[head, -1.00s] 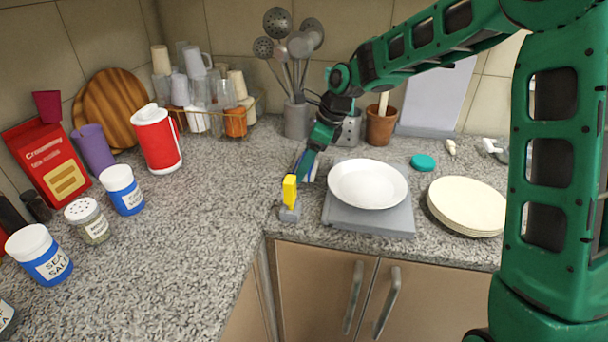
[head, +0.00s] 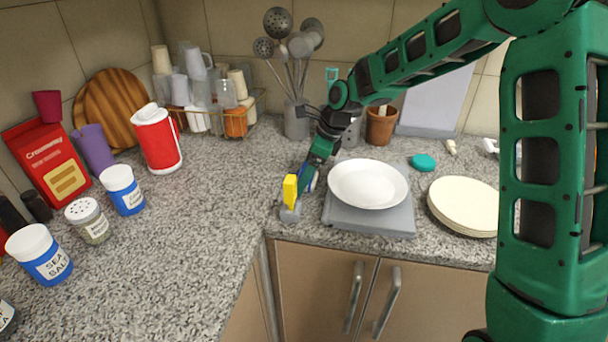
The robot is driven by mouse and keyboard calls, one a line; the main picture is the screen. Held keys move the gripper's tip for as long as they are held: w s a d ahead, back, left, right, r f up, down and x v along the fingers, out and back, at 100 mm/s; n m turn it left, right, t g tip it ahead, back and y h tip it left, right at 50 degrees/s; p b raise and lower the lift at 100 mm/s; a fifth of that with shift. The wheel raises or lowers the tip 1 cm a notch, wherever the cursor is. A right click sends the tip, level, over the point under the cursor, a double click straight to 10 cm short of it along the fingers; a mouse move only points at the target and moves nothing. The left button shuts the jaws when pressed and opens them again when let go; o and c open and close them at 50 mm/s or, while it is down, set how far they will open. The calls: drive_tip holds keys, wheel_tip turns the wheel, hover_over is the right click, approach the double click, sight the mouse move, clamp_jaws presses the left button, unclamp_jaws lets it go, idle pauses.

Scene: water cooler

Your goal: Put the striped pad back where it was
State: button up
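A small blue-and-white striped piece, which looks like the striped pad (head: 314,181), shows at the left edge of the grey scale on the counter. It is mostly hidden by my gripper. My gripper (head: 303,184) points down over it, close to the counter and just left of the white plate (head: 368,184). I cannot see whether its fingers are apart or closed on the striped piece. A yellow block-like thing (head: 290,190) with a grey part below it stands just left of my gripper's tip; whether they touch is unclear.
The plate sits on a grey scale (head: 370,222). Stacked cream plates (head: 465,205) lie to the right, with a teal lid (head: 423,162) behind. A utensil holder (head: 296,122) and terracotta pot (head: 381,125) stand at the back.

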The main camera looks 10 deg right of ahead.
drive_tip(key=v, duration=1.2)
drive_tip(key=shift+r, duration=0.15)
drive_tip(key=s+d+n+h, duration=0.4)
drive_tip(key=s+d+n, duration=0.3)
drive_tip(key=s+d, duration=1)
drive_tip(key=s+d+f+n, duration=0.1)
drive_tip(key=s+d+n, duration=0.1)
drive_tip(key=s, duration=0.5)
drive_tip(key=s+d+f+n+g, duration=0.1)
drive_tip(key=s+d+n, duration=0.2)
drive_tip(key=s+d, duration=0.2)
drive_tip(key=s+d+f+n, duration=0.1)
drive_tip(key=s+d+n, duration=0.2)
drive_tip(key=s, duration=0.5)
drive_tip(key=shift+s+d+f, duration=0.25)
drive_tip(key=shift+s+d, duration=0.15)
drive_tip(key=shift+d, duration=0.15)
